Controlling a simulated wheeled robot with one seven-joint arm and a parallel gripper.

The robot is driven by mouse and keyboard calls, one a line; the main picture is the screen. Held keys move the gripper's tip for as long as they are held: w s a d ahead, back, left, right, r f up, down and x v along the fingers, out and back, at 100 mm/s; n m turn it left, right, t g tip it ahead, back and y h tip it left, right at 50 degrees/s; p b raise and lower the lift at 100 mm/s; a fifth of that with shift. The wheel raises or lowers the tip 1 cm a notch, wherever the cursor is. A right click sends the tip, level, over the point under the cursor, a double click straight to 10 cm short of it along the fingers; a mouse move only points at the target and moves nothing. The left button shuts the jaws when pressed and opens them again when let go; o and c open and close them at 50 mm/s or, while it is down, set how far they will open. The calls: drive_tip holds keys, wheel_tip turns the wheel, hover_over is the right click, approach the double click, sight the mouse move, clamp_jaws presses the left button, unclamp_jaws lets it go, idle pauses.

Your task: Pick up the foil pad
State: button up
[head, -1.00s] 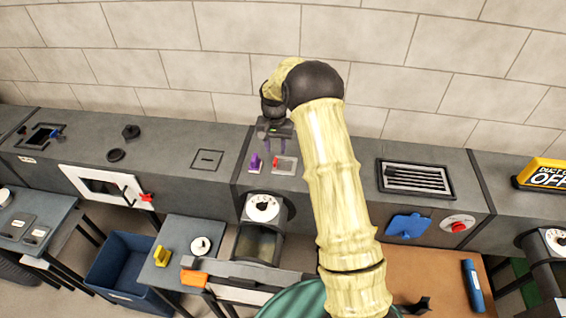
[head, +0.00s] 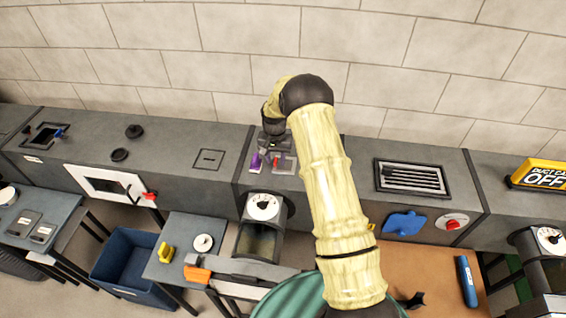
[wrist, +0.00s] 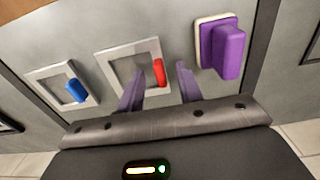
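I cannot tell for certain which thing is the foil pad. A purple-handled block on a pale pad (wrist: 222,47) lies on the grey duct top; in the head view it shows (head: 256,161) left of my gripper. My gripper (wrist: 160,78) is low over the duct, its two purple fingers apart. Between them in the wrist view is a red handle (wrist: 158,73) on a square pale-framed plate (wrist: 122,60). No contact can be made out. The purple block is outside the fingers, to the right in the wrist view.
A similar frame with a blue handle (wrist: 76,90) is left in the wrist view. A slotted vent (head: 413,178) and a small square hatch (head: 209,159) are on the duct. A small table (head: 185,250) in front carries a yellow piece (head: 167,252) and a white round piece (head: 203,243).

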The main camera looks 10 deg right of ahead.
sight(275, 160)
drive_tip(key=shift+c, duration=0.3)
clamp_jaws()
idle(0.3)
wheel_tip(275, 160, up, 10)
drive_tip(key=b, duration=0.4)
idle(0.5)
wheel_tip(275, 160, up, 4)
drive_tip(key=p, duration=0.3)
idle(0.3)
